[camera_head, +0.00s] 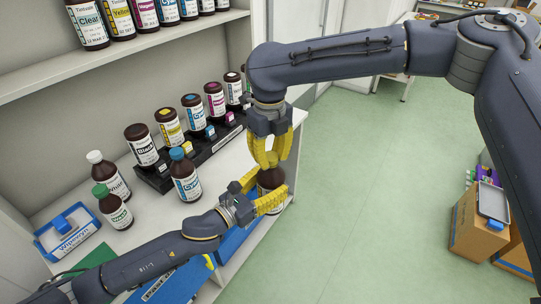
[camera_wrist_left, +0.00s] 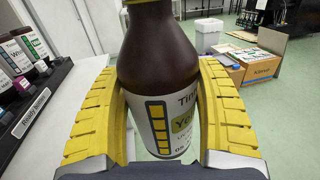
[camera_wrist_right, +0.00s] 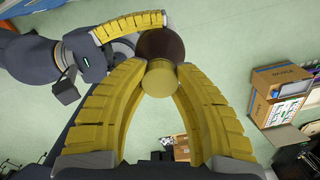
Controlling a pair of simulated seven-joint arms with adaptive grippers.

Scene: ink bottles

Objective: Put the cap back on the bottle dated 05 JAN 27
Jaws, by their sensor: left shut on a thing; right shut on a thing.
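A brown bottle (camera_wrist_left: 155,55) with a yellow-marked label stands upright between the fingers of my left gripper (camera_head: 266,196), which is shut on its body. Part of the label reads "Yel", with a partly hidden date line starting "05" below. My right gripper (camera_head: 272,160) points down from above and is shut on a yellow cap (camera_wrist_right: 159,78) at the bottle's top. The bottle's dark shoulder (camera_wrist_right: 160,44) shows right behind the cap in the right wrist view. A yellow edge shows at the bottle's neck in the left wrist view; whether the cap is seated I cannot tell.
A blue-capped cyan bottle (camera_head: 185,176), a white-capped bottle (camera_head: 108,174) and a green-capped bottle (camera_head: 111,207) stand on the counter. A blue wipes tray (camera_head: 67,231) is at left. Open floor lies right.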

